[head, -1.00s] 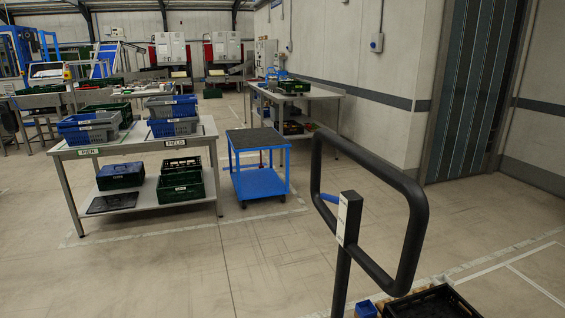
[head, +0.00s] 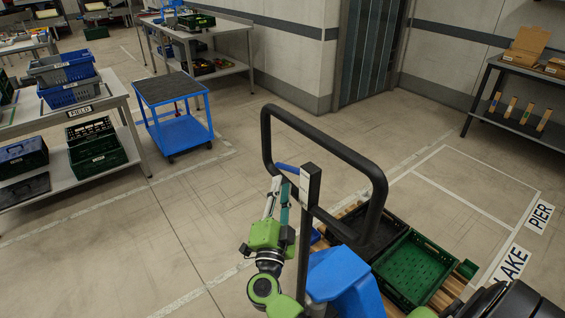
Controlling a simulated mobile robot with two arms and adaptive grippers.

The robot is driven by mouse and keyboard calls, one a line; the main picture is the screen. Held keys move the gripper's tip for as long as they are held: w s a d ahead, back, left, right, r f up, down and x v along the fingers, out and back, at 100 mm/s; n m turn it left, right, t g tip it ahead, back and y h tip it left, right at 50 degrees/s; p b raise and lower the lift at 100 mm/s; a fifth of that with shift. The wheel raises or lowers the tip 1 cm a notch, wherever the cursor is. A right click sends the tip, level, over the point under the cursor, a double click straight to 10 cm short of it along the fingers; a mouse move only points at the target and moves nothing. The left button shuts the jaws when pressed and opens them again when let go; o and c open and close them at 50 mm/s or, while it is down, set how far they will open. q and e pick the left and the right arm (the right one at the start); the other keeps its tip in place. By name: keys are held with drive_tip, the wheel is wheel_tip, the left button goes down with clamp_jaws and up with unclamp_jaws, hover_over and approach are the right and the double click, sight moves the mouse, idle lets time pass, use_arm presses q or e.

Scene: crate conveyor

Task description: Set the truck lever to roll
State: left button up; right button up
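The truck's black looped handle (head: 349,156) stands upright in the middle of the head view on a dark post (head: 309,190). The blue lever (head: 287,168) sticks out to the left from near the top of this post. The gap between the fingers is not clear. The truck's blue body (head: 345,278) is below the handle.
A green crate (head: 413,268) and a black crate lie on a wooden pallet behind the truck. Floor markings read PIER (head: 540,217) and LAKE. A blue cart (head: 181,134) and a FIELD table stand left. A shelf table (head: 519,128) stands right. Floor left of the handle is clear.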

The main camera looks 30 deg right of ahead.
sight(284, 167)
drive_tip(key=p+x, duration=0.1)
drive_tip(key=x, duration=0.6)
drive_tip(key=shift+w+d, duration=0.1)
drive_tip(key=shift+w, duration=0.1)
clamp_jaws()
